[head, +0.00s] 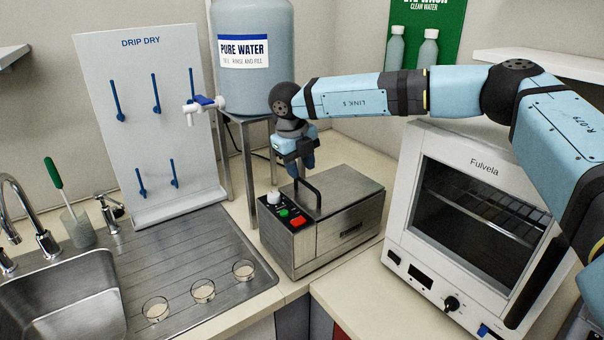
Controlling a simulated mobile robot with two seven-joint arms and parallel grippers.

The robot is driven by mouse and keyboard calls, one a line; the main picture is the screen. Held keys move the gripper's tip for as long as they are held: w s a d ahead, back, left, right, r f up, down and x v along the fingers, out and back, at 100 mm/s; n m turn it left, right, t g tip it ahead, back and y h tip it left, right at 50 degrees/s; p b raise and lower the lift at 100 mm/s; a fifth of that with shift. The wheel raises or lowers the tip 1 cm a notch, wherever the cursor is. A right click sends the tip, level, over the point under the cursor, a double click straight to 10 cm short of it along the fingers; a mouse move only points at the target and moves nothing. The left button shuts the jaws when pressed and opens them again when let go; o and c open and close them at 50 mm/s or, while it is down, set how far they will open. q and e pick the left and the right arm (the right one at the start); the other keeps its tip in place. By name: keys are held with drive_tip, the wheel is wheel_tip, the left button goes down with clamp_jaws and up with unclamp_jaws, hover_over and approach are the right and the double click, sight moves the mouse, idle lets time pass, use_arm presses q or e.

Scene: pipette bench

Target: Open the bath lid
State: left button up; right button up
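The bath (346,235) is a metal box on the counter, with a knob and green and red buttons on its left top panel. Its lid (347,188) looks closed and lies flat on top. A black arched handle (314,186) stands at the lid's left side. My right gripper (301,169) points down just above and behind the handle. Its fingers are small and dark, and I cannot tell whether they are apart or touch the handle. My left gripper is not in view.
A pure water tank (254,80) on a metal stand is behind and left of the bath. A white oven (475,190) stands to the right. Several glass dishes (203,291) sit on the steel drainboard (190,250) at left, below a drying rack (150,120).

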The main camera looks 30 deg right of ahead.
sight(303, 180)
drive_tip(key=shift+d+f, duration=0.15)
drive_tip(key=shift+f, duration=0.6)
drive_tip(key=shift+d+f, duration=0.15)
drive_tip(key=shift+f, duration=0.6)
clamp_jaws()
